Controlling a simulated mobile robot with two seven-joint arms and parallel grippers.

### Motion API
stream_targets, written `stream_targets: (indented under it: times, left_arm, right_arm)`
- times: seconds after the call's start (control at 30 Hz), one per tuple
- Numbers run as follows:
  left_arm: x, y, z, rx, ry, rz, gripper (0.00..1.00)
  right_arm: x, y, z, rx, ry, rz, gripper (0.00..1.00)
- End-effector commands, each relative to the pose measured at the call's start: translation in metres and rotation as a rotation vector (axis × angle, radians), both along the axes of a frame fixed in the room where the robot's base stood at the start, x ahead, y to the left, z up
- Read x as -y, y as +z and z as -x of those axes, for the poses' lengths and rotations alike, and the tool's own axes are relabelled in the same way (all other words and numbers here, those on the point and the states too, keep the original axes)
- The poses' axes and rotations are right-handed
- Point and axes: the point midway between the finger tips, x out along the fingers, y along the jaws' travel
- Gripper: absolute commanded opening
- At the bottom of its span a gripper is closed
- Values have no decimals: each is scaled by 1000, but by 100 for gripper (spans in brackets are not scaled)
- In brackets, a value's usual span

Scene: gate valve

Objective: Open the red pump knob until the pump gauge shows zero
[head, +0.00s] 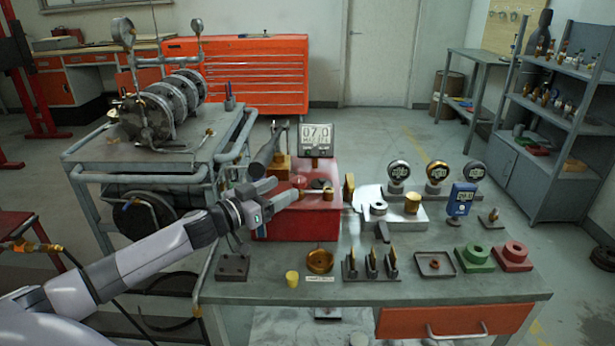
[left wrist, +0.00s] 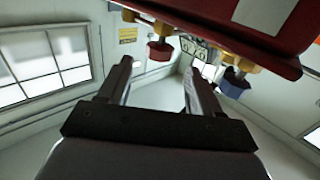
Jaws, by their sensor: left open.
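The red pump (head: 300,222) stands on the workbench, and its gauge (head: 317,134) above reads about 07.0. My left gripper (head: 287,190) is open in front of the pump's left upper part, with its fingers pointing toward the right. In the left wrist view, the red knob (left wrist: 160,50) sits on a brass fitting beyond the left gripper's fingertips (left wrist: 158,75). It appears between the fingers' directions, nearer the left finger, and not held. A blue knob (left wrist: 235,83) on another brass fitting shows to the right. My right gripper is not in view.
A grey cart (head: 160,160) with a pipe assembly stands to the left, close to my left arm.

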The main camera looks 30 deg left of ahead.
Motion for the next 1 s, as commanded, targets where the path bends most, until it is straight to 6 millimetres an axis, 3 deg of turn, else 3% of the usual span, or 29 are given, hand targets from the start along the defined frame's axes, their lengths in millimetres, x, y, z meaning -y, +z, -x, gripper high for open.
stream_targets:
  times: [0.6,1.0]
  left_arm:
    - [14,0,-57,1,0,2,64]
    - [17,-1,-67,-1,-1,1,64]
  right_arm:
    - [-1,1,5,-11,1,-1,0]
    - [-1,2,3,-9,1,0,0]
